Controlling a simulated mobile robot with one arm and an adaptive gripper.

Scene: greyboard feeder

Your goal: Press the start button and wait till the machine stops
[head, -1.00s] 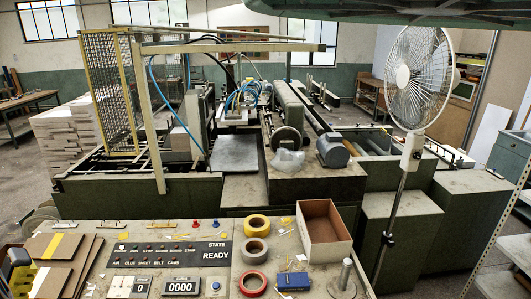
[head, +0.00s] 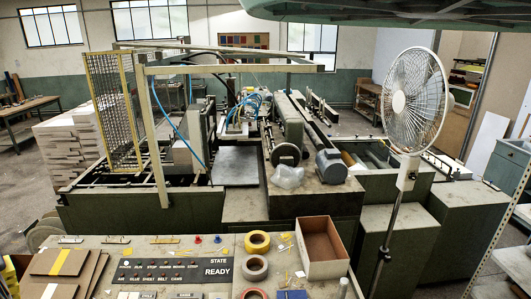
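The control panel (head: 175,264) lies at the bottom of the head view, cut off by the lower edge. Its black strip carries small lamps and the state display (head: 217,272) reads READY. A red knob (head: 198,239) and a blue knob (head: 218,239) stand behind the strip. I cannot tell which control is the start button. The machine (head: 235,165) stands behind the panel, with blue hoses and a grey motor (head: 331,165); whether it moves cannot be told. My gripper is not in view.
Tape rolls (head: 257,242) and an open brown box (head: 321,248) lie right of the panel. Brown boards (head: 60,264) lie at its left. A standing fan (head: 413,100) rises on the right. A green slab (head: 350,11) hangs across the top.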

